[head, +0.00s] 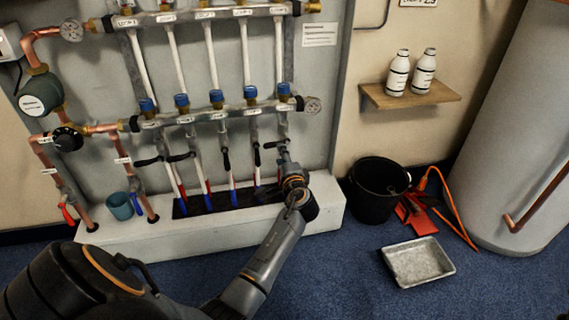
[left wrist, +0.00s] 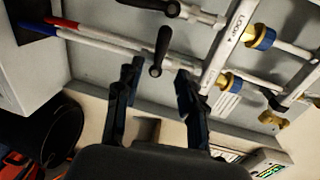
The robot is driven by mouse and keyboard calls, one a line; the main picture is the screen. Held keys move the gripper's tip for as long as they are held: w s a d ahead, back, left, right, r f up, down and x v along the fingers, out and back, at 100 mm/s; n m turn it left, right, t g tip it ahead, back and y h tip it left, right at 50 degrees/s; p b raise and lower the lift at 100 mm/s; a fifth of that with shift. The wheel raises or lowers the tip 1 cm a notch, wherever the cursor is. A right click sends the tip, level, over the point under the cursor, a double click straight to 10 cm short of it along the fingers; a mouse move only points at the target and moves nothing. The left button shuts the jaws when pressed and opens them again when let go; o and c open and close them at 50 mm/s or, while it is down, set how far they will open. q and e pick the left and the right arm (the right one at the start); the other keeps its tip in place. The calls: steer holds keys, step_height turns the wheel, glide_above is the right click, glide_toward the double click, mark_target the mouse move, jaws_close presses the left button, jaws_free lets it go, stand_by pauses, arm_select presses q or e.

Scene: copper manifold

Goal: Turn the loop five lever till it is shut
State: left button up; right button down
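The loop five lever (left wrist: 159,52) is a black handle at the right end of the row under the copper manifold. In the left wrist view it shows between the two fingers of my left gripper (left wrist: 158,74), across the line of its pipe. The fingers are apart, one on each side of the handle, and I see no contact. My right gripper is not in view.
Another black lever (left wrist: 171,8) is close by in the left wrist view. Several pipes with blue caps run up the board. A white plinth (head: 120,250) lies below. A black bucket (head: 378,200), red dustpan (head: 418,214) and metal tray (head: 418,262) stand on the floor at right.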

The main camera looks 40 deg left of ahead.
arm_select(q)
steer(key=v, duration=0.3)
steer(key=shift+s+d+r, duration=0.1)
steer(key=shift+s+d, duration=0.15)
